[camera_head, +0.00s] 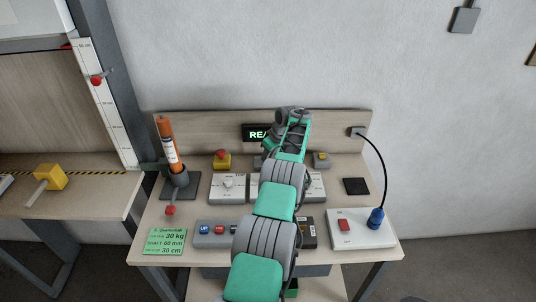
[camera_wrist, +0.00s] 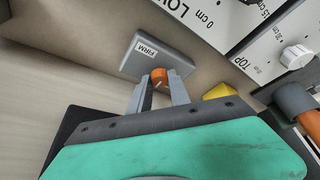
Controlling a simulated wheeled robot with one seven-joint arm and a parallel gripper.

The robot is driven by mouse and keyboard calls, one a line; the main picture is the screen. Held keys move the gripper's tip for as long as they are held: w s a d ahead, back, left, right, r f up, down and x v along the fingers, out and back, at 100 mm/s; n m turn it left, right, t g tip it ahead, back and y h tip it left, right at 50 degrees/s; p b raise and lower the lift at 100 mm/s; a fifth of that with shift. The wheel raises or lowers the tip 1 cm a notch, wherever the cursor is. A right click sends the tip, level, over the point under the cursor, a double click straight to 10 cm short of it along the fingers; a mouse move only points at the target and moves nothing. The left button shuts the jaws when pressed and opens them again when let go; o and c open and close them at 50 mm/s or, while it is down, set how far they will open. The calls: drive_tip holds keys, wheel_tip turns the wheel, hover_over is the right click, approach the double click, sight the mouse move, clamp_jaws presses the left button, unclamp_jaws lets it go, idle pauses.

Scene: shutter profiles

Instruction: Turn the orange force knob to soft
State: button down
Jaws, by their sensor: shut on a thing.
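The orange force knob (camera_wrist: 159,75) sits on the front of a grey box in the wrist view. A white label reading FIRM (camera_wrist: 146,48) is on the box face above the knob. A thin pale mark shows on the knob. My gripper (camera_wrist: 159,80) has its two fingers on either side of the knob and is shut on it. No soft label can be seen. In the head view my arm reaches over the middle of the bench and hides the knob and the fingertips.
The bench (camera_head: 210,255) carries an orange cylinder (camera_head: 165,140) in a dark holder at left and a red-topped yellow button (camera_head: 222,159). A white box with a red switch (camera_head: 344,225) and a blue plug (camera_head: 376,218) are at right. A white knob (camera_wrist: 296,57) shows in the wrist view.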

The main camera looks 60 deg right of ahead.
drive_tip(key=c, duration=1.2)
unclamp_jaws()
drive_tip(key=b+v, duration=0.1)
drive_tip(key=v, duration=0.6)
drive_tip(key=shift+s+r, duration=0.2)
drive_tip(key=shift+r, duration=0.15)
drive_tip(key=shift+a, duration=0.1)
